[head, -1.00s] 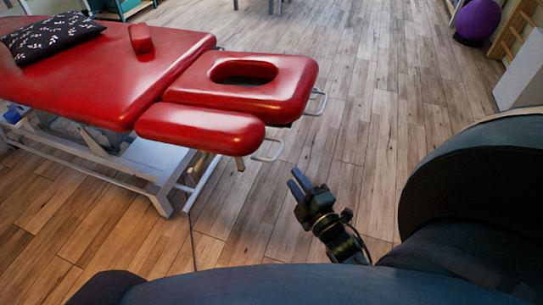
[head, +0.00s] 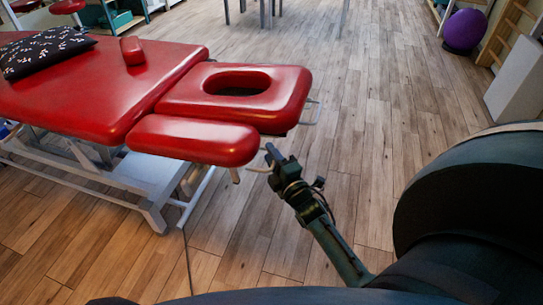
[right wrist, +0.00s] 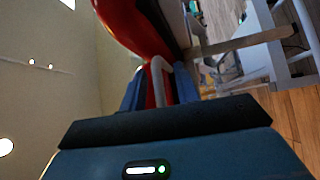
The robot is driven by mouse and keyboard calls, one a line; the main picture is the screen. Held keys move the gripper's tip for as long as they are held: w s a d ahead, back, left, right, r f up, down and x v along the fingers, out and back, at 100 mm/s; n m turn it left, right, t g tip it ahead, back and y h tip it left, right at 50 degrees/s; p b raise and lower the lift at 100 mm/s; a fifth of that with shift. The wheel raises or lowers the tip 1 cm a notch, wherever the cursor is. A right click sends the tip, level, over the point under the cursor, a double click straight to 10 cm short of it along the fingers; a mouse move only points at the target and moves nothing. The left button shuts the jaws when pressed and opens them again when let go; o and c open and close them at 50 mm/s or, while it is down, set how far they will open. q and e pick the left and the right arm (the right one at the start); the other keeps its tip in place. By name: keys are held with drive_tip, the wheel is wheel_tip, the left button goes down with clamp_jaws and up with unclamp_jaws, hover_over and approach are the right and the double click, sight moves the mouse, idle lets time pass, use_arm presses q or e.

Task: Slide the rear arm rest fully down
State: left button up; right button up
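The red treatment table has a head section (head: 285,100) with an oval hole. A red padded arm rest (head: 195,140) is on its near side, level with or slightly below the head section; a small red pad (head: 132,51) stands on the far side. I cannot tell which is the rear one. A pale metal loop handle (head: 259,170) sticks out at the near arm rest's end. My right gripper (head: 271,156) is at this handle. In the right wrist view its fingers (right wrist: 160,92) are apart, with the loop (right wrist: 156,70) between them. My left gripper is out of view.
A second loop handle (head: 315,112) sticks out at the head section's far right corner. A patterned dark pillow (head: 45,52) lies on the table. The white frame (head: 150,205) stands below. Wood floor (head: 370,130) to the right is clear, with a purple ball (head: 464,30) at the back.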

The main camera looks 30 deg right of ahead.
drive_tip(key=shift+w, duration=0.2)
drive_tip(key=c, duration=0.6)
clamp_jaws()
drive_tip(key=shift+r, duration=0.15)
